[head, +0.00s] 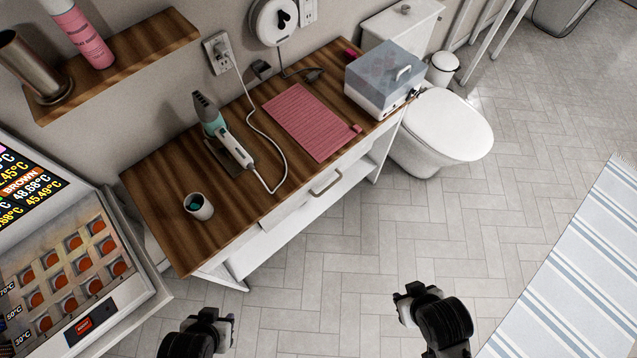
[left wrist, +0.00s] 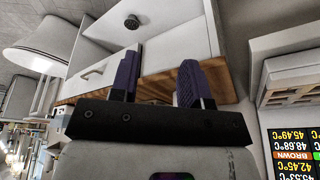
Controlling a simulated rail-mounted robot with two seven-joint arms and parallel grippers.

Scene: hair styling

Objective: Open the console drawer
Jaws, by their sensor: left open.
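The console (head: 150,190) has a brown wooden top and a white body with a lower shelf. Its white drawer front (head: 352,157) carries a metal bar handle (head: 325,183); the drawer looks shut. The handle also shows in the left wrist view (left wrist: 93,72), beyond the fingers and to their left. My left gripper (head: 212,318) is in front of the console's near left end, apart from the handle. Its two purple fingers (left wrist: 160,68) are spread with nothing between them. My right gripper (head: 415,292) is over the floor, right of the console; its finger opening is unclear.
A heated roller unit (head: 70,270) is at left, a toilet (head: 440,125) at right. The floor in front is clear.

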